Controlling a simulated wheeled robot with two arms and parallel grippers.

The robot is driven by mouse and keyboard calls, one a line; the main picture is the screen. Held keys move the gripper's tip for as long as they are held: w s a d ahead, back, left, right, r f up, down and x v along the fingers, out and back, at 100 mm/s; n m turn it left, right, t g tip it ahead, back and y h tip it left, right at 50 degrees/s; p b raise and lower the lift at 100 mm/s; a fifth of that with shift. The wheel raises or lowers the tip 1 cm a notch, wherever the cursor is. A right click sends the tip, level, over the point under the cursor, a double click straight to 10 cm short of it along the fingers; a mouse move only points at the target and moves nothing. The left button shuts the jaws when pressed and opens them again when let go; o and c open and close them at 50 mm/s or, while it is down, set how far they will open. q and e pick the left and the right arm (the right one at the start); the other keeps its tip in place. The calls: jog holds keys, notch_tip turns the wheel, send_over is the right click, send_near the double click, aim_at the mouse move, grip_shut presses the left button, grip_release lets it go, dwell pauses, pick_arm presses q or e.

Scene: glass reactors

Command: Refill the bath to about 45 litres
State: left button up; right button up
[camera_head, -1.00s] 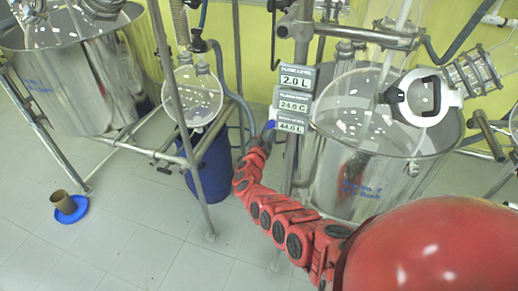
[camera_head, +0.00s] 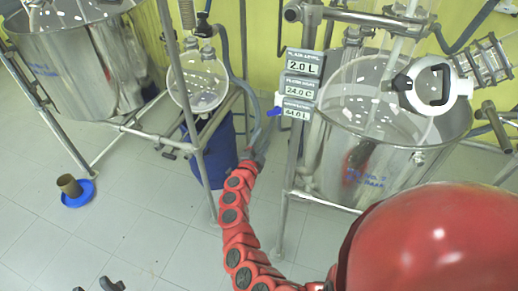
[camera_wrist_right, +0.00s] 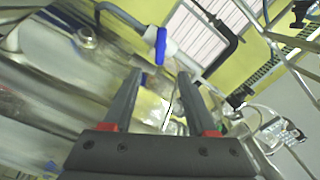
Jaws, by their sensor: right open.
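The steel bath (camera_head: 340,175) with the glass reactor in it stands at the right in the head view. Three readouts beside it show 2.0 L, 24.0 C and, on the small lowest readout (camera_head: 297,112), what looks like 44.0 L. A blue valve handle (camera_head: 274,112) sits just left of that readout. It also shows in the wrist view (camera_wrist_right: 161,46), just beyond my fingertips. My right gripper (camera_head: 262,146) is open and empty, a little below the handle and apart from it. Dark parts at the bottom left edge (camera_head: 110,285) may be my left gripper.
Frame posts (camera_head: 289,190) stand close to my right arm. A blue bin (camera_head: 212,155) is under a smaller glass vessel (camera_head: 200,85). Another steel tank (camera_head: 80,75) stands at the far left.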

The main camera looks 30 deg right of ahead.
jog(key=v, duration=0.3)
jog(key=shift+b, duration=0.35)
dwell(7.3)
